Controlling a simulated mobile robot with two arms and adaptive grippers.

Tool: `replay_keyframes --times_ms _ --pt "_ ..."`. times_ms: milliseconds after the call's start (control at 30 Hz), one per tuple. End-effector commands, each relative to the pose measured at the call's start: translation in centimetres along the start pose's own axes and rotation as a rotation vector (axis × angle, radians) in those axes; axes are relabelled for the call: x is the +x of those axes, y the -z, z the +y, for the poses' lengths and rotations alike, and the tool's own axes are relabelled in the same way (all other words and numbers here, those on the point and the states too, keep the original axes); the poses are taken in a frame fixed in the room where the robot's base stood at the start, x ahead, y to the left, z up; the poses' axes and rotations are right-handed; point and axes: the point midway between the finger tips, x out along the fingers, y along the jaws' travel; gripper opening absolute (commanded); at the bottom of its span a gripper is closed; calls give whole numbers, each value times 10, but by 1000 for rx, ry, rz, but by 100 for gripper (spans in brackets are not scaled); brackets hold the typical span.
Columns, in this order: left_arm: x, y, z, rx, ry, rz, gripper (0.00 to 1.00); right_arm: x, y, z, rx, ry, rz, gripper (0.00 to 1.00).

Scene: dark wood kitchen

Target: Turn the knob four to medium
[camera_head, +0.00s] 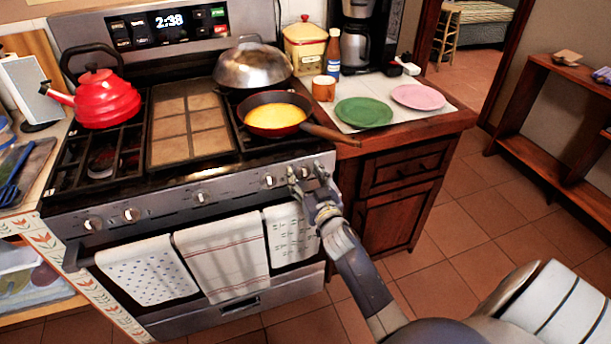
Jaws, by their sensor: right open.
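The stove's front panel (235,192) carries a row of small silver knobs. Counting from the left, the fourth knob (268,180) is uncovered, just left of my right gripper. My right gripper (307,172) is open at the right end of the panel, its fingers pointing at the stove. The fingers partly hide the rightmost knob; I cannot tell whether they touch it. The knob markings are too small to read. My left gripper is not in view.
A pan (273,117) with yellow food sits above the panel, its handle (331,134) jutting over the right counter. Towels (222,258) hang on the oven handle below. A red kettle (107,99) stands at left. The floor (470,235) to the right is clear.

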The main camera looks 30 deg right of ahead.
Motion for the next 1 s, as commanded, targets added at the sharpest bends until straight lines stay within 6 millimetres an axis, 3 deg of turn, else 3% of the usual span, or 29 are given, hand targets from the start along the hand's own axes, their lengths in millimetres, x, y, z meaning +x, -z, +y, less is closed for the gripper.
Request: replay_keyframes --times_ms 133,300,333,667,1000 --pt "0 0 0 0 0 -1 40 0 0 0 0 0 0 55" --pt "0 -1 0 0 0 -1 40 0 0 0 0 0 0 18" --pt "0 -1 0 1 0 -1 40 0 0 0 0 0 0 15" --pt "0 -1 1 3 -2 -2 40 0 0 0 -23 0 0 15" --pt "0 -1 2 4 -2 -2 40 0 0 -2 -218 0 1 15"
